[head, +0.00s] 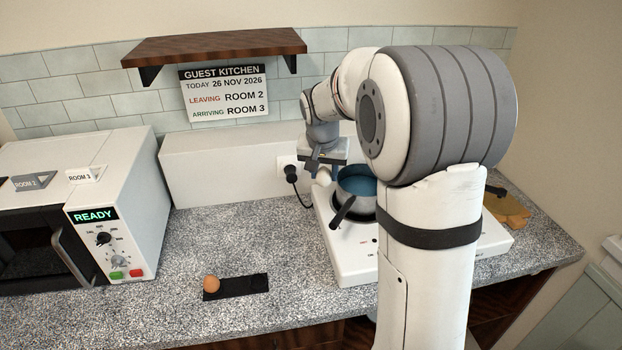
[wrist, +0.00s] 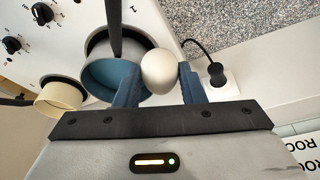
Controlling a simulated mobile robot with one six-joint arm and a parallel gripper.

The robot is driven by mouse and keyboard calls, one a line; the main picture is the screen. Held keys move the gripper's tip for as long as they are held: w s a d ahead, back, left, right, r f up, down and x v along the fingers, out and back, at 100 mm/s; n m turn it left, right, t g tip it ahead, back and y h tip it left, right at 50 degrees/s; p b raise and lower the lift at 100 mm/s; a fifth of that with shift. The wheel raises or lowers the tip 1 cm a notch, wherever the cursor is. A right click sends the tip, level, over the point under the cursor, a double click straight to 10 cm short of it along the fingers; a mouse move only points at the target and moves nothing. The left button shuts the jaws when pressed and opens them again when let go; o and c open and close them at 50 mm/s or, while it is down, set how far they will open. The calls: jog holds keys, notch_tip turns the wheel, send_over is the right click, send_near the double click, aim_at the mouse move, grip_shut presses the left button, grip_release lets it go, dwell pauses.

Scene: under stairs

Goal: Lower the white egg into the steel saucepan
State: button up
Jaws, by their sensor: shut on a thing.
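My gripper (wrist: 157,82) is shut on the white egg (wrist: 158,70), which sits between its two blue-grey fingers in the wrist view. In the head view my gripper (head: 323,164) and the pale egg (head: 322,177) show just left of the saucepan, partly hidden by the fingers. The steel saucepan (head: 362,205) stands on the white hob with blue inside and a dark handle pointing to the front left. In the wrist view the saucepan (wrist: 103,51) lies behind and left of the egg, which overlaps its edge. The egg's exact height above the rim cannot be told.
A white hob (head: 351,262) bears the saucepan. A cream pot (wrist: 62,93) stands beside it in the wrist view. A plug with a cord (head: 291,174) is at the wall. A brown egg (head: 211,283) rests on a black holder (head: 238,287). A microwave (head: 135,190) stands left.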

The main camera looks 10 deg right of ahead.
jog(key=w+d+r+p, duration=0.1)
jog(key=w+d+p, duration=0.3)
jog(key=d, duration=1)
jog(key=w, duration=0.3)
jog(key=shift+r, duration=0.25)
jog(key=shift+f, duration=0.15)
jog(key=shift+f+b, duration=3.65)
jog(key=shift+f, duration=1.2)
jog(key=shift+f+b, duration=1.8)
jog(key=shift+f, duration=0.7)
